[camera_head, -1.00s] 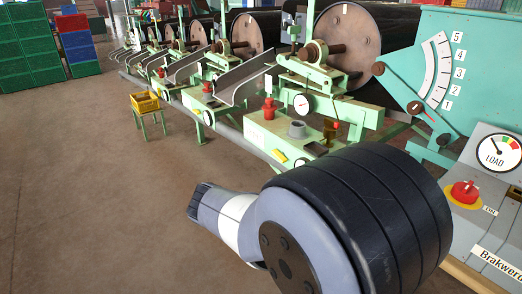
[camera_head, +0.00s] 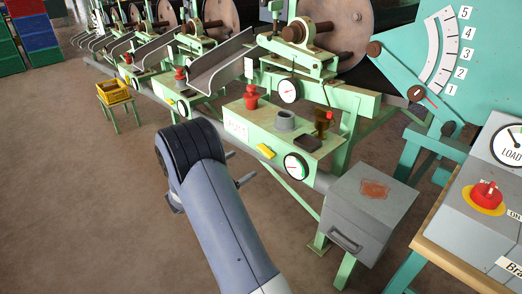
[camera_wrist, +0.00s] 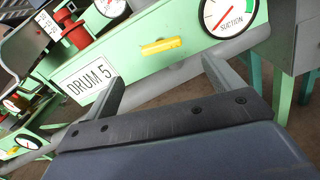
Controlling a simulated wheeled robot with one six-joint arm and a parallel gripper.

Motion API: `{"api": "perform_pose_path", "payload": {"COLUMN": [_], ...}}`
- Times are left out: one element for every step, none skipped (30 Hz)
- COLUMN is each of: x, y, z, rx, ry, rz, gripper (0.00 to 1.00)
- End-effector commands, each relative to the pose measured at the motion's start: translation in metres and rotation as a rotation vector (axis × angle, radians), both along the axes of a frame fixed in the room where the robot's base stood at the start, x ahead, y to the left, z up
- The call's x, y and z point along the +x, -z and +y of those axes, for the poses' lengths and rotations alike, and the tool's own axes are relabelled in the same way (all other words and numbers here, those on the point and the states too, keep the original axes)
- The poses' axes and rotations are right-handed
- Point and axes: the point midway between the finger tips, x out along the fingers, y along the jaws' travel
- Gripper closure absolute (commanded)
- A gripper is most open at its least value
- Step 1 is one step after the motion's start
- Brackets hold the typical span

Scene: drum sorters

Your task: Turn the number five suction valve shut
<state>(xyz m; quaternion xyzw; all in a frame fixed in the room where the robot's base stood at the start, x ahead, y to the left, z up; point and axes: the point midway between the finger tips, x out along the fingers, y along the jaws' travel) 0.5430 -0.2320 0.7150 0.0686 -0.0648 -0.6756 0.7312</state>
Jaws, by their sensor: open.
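The number five suction valve has a yellow handle (camera_head: 266,151) on the front of the pale green beam marked DRUM 5, left of the round suction gauge (camera_head: 296,166). In the wrist view the handle (camera_wrist: 163,46) lies roughly along the beam, with the DRUM 5 plate (camera_wrist: 84,85) to its left and the suction gauge (camera_wrist: 228,12) to its upper right. My gripper (camera_wrist: 163,70) is open and empty, its fingers spread either side of the handle's line but apart from it. In the head view my arm hides most of the gripper.
A grey box (camera_head: 368,212) on green legs stands right of the valve. A control box with a red button (camera_head: 487,195) is at far right. A yellow crate (camera_head: 114,91) sits on a stool at left. Floor at left is free.

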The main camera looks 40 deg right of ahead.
Motion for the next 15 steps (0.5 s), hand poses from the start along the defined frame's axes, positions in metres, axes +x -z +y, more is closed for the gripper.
{"api": "perform_pose_path", "payload": {"x": [0.000,0.000,0.001,0.001,0.000,0.001,0.002,0.002,0.003,0.003,0.004,0.004,0.005,0.005,0.005], "y": [0.001,0.001,0.001,0.001,0.001,0.001,0.001,0.001,0.001,0.001,0.001,0.001,0.001,0.001,0.001], "z": [-0.005,-0.008,-0.014,-0.018,-0.024,-0.031,-0.038,-0.044,-0.052,-0.057,-0.063,-0.070,-0.075,-0.080,-0.086], "rx": [-0.001,-0.001,0.000,0.001,0.000,0.000,0.001,0.001,0.001,0.001,0.001,0.001,0.001,0.001,0.001], "ry": [0.002,0.002,0.002,0.003,0.005,0.004,0.004,0.005,0.005,0.005,0.004,0.005,0.004,0.003,0.004], "rz": [0.000,0.000,-0.001,-0.001,-0.001,-0.002,-0.002,-0.002,-0.002,-0.001,-0.001,-0.002,-0.002,-0.002,-0.003], "gripper": [0.13,0.13,0.13,0.13,0.13,0.13,0.13,0.13,0.13,0.13,0.13,0.13,0.13,0.13,0.13]}}
